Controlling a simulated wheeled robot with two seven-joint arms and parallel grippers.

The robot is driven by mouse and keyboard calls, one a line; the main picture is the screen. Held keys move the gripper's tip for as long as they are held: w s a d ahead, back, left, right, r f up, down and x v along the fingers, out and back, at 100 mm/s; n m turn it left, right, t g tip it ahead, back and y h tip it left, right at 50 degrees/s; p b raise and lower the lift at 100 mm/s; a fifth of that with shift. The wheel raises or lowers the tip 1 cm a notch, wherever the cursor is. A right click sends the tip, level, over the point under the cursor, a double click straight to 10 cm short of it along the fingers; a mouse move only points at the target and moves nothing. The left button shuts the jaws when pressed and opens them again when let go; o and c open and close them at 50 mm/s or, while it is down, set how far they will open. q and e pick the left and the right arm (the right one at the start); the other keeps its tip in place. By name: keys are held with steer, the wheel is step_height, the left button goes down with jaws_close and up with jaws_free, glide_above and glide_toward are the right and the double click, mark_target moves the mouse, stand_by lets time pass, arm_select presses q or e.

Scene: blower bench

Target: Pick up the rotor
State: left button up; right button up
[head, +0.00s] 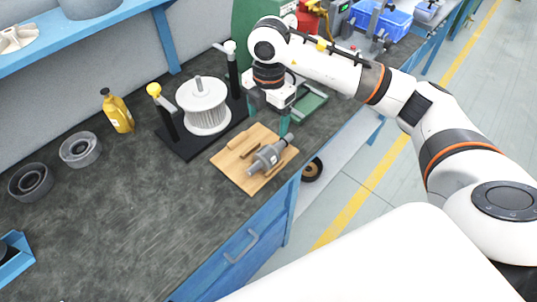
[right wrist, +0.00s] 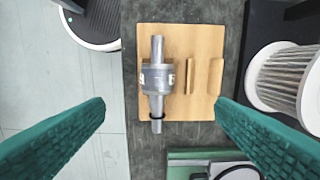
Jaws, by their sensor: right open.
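The rotor (head: 269,156), a grey metal cylinder with a shaft out of both ends, lies on a wooden board (head: 232,163) near the bench's front edge. In the right wrist view the rotor (right wrist: 157,78) lies lengthwise up the picture, with a dark ring near its lower shaft end. My right gripper (head: 270,112) is above the bench, just behind the board. In the right wrist view its teal fingers (right wrist: 160,102) are wide apart with nothing between them, apart from the rotor. My left gripper is not in view.
A white finned wheel (head: 204,107) stands on a black base with two posts, left of my gripper. Wooden blocks lie beside the rotor on the board. A yellow bottle (head: 118,111) and two grey rings (head: 80,149) stand farther left.

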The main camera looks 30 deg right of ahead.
steer(key=p, duration=0.1)
glide_above(268, 149)
steer(key=f, duration=0.6)
steer(key=shift+w+d+f, duration=0.1)
steer(key=shift+d+f, duration=0.15)
steer(key=shift+f, duration=0.05)
steer(key=f+p, duration=0.1)
steer(key=f, duration=0.3)
steer(key=shift+s+a+f+p, duration=0.1)
steer(key=shift+s+a+p, duration=0.1)
steer(key=shift+p, duration=0.2)
steer(key=shift+f, duration=0.55)
jaws_close()
steer(key=shift+w+r, duration=0.15)
